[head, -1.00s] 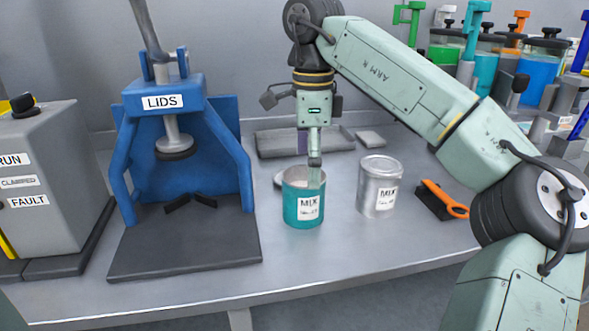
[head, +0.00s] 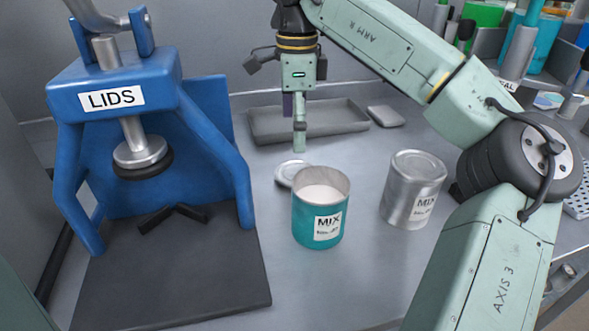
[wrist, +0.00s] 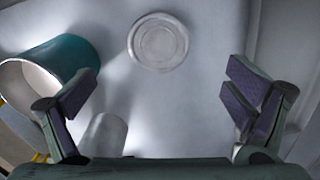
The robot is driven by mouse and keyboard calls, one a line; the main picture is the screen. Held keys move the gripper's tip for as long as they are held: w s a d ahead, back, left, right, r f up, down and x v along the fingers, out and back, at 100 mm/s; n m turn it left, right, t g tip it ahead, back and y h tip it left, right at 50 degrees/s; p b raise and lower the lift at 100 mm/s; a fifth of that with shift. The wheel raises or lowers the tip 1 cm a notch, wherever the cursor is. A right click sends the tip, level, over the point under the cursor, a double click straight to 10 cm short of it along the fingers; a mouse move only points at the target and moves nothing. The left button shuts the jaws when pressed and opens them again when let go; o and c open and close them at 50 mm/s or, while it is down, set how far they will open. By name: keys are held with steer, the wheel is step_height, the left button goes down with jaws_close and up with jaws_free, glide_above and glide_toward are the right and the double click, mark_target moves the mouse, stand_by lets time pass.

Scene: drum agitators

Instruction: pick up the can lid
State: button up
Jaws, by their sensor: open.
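The can lid (head: 291,172) is a round silver disc lying flat on the bench, just behind and left of the open teal can. It also shows whole in the wrist view (wrist: 158,41), at the top centre. My gripper (head: 299,150) is above the bench behind the lid, pointing down. In the wrist view its two purple-padded fingers (wrist: 160,98) are wide apart with nothing between them. The lid lies beyond the fingertips, not between them. The teal can (head: 319,226), labelled MIX, is open with pale contents; it also shows in the wrist view (wrist: 75,55), by the left finger.
A closed silver MIX can (head: 408,190) stands right of the teal can. A blue LIDS press (head: 80,100) with a dark base stands at the left. A grey tray (head: 345,132) lies behind. Bench around the lid's left side is clear.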

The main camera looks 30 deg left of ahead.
mark_target(293, 172)
step_height(293, 172, down, 3)
steer(key=shift+f, duration=0.1)
steer(key=shift+s+a+f+p, duration=0.15)
steer(key=shift+f+p, duration=0.25)
steer(key=shift+f, duration=0.95)
steer(key=shift+s+a+f+p, duration=0.15)
steer(key=shift+f+p, duration=0.2)
steer(key=shift+f, duration=0.95)
steer(key=shift+d, duration=0.1)
steer(key=shift+c, duration=0.4)
steer(key=c, duration=0.9)
